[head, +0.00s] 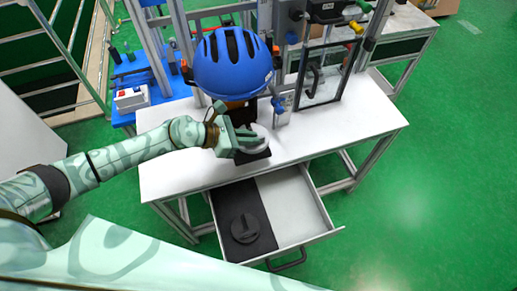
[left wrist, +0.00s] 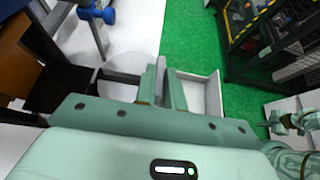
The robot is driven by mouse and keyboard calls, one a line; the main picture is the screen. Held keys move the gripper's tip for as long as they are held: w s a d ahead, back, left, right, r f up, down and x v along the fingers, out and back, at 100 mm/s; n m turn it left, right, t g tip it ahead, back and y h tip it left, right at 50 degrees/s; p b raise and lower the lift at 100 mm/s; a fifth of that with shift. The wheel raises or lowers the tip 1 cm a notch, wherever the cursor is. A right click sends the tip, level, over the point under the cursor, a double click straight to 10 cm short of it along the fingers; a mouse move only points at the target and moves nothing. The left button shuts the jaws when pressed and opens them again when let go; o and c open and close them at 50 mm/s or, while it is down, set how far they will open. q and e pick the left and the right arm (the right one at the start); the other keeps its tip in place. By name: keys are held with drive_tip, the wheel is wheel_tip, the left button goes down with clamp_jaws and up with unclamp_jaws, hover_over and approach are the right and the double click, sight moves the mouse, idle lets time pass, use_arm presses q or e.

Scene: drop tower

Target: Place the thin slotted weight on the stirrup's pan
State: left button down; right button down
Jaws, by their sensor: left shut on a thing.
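My left gripper (head: 240,140) is shut on a light grey disc, the thin slotted weight (head: 258,137), holding it by the edge below the blue helmet. In the left wrist view the weight (left wrist: 124,68) shows beside the fingers (left wrist: 160,84). A dark plate (head: 258,155), seemingly the stirrup's pan, lies under the weight. The gripper hides part of both, and I cannot tell whether they touch. A thicker dark slotted weight (head: 245,229) lies in the open drawer. Mint parts, seemingly my right gripper (left wrist: 287,122), show at the wrist view's right; its jaws are unclear.
The blue helmet (head: 233,63) hangs just above my left gripper, close to the tower's uprights. The drawer (head: 305,215) stands open at the table's front. The white tabletop (head: 345,139) is clear to the right. A clear guard door (head: 325,76) stands behind.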

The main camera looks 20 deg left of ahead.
use_arm(q)
drive_tip(key=shift+w+a+f+b, duration=0.65)
drive_tip(key=shift+w+f, duration=0.25)
drive_tip(key=shift+f, duration=0.1)
drive_tip(key=shift+w+a+f+b, duration=0.15)
drive_tip(key=shift+f+b, duration=0.3)
drive_tip(key=shift+f, duration=0.5)
drive_tip(key=shift+w+a+f+b, duration=0.1)
drive_tip(key=shift+f+b, duration=0.35)
drive_tip(key=shift+f, duration=0.45)
drive_tip(key=shift+f, duration=0.25)
drive_tip(key=c, duration=1.5)
unclamp_jaws()
drive_tip(key=shift+s, duration=0.1)
drive_tip(key=shift+c, duration=0.2)
drive_tip(key=shift+o, duration=0.3)
drive_tip(key=shift+r, duration=0.15)
drive_tip(key=p+v, duration=0.1)
drive_tip(key=v, duration=1.1)
